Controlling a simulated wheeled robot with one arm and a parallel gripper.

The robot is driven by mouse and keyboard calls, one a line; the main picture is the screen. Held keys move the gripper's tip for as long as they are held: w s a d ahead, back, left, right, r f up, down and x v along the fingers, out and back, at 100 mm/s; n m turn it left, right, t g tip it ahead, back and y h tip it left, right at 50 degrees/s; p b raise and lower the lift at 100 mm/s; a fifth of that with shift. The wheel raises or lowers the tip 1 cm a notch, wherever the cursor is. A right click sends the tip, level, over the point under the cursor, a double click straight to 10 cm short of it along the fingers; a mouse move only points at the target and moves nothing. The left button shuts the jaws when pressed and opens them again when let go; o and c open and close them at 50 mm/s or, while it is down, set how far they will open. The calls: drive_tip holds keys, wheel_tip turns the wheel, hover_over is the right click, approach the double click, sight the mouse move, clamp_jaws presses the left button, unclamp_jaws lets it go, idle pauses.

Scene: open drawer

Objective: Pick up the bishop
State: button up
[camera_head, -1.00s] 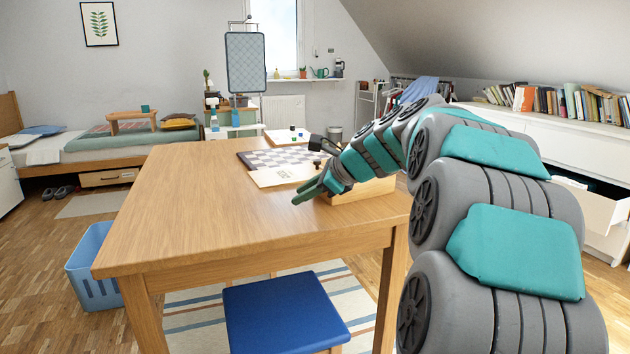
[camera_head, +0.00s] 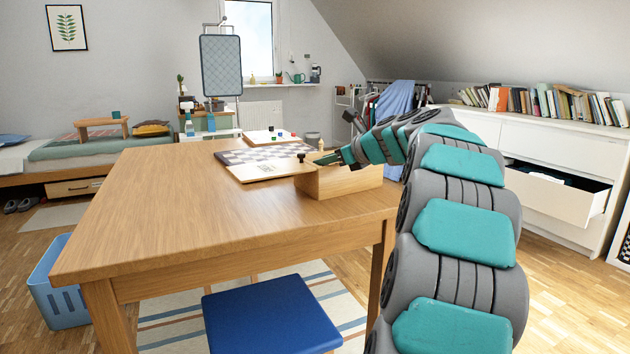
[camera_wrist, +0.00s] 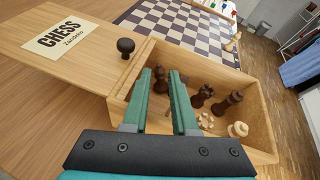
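An open wooden chess box (camera_head: 345,183) stands on the table; its inside shows in the wrist view (camera_wrist: 262,128). Several dark and light pieces lie or stand in it. A dark piece (camera_wrist: 160,82) shows between my fingertips. Other dark pieces (camera_wrist: 203,95) (camera_wrist: 230,102) and a light one (camera_wrist: 237,130) are to the right. I cannot tell for certain which is the bishop. My gripper (camera_wrist: 161,76) is open, pointing down into the box; in the head view (camera_head: 346,156) it is over the box, its tips partly hidden. No piece is visibly gripped.
The lid (camera_wrist: 62,45) marked CHESS, with a dark knob (camera_wrist: 125,46), lies left of the box. The chessboard (camera_wrist: 170,22) is behind. A light piece (camera_wrist: 232,42) stands by the box's far edge. The table's (camera_head: 170,210) front left is clear. A blue stool (camera_head: 270,318) stands in front.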

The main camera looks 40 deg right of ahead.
drive_tip(key=x, duration=0.4)
drive_tip(key=shift+f+b, duration=0.25)
drive_tip(key=shift+b, duration=0.05)
clamp_jaws()
idle(1.1)
